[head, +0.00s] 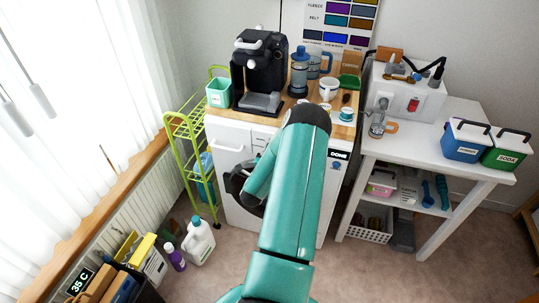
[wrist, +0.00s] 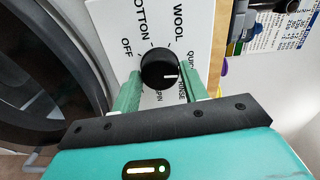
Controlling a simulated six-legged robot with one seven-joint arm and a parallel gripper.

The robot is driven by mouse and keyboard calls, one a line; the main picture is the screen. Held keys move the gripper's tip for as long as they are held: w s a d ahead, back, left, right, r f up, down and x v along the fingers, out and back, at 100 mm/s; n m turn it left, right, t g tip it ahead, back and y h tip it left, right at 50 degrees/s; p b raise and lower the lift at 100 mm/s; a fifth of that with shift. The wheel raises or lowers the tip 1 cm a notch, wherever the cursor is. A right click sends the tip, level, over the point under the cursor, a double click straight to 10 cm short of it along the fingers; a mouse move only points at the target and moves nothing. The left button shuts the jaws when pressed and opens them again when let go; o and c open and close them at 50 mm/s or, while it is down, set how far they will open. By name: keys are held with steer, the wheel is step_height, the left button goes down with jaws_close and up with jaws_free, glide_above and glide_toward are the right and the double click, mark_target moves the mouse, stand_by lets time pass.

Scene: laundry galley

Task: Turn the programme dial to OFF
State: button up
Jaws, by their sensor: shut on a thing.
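The programme dial (wrist: 159,69) is a round black knob on a white panel (wrist: 112,22) in the wrist view. Its white mark points to the right of the picture, toward the QUICK and RINSE side, away from OFF (wrist: 127,46) at the upper left. COTTON and WOOL stand above the dial, SPIN below. My gripper (wrist: 160,76) is shut on the dial, one green finger on each side. In the head view, the white washing machine (head: 229,138) stands under the counter. My arm hides the dial and gripper there.
The machine's dark round door (wrist: 45,75) lies left of the panel in the wrist view. A green trolley (head: 183,128) is at left, a white table (head: 455,174) at right.

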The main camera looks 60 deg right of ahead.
steer(key=n, duration=2.9)
stand_by(0.5)
steer(key=o, duration=1)
steer(key=a, duration=0.4)
steer(key=s+a, duration=0.1)
steer(key=a, duration=0.4)
steer(key=s+a, duration=0.1)
steer(key=a, duration=0.3)
steer(key=shift+s+a, duration=0.1)
steer(key=shift+a, duration=0.25)
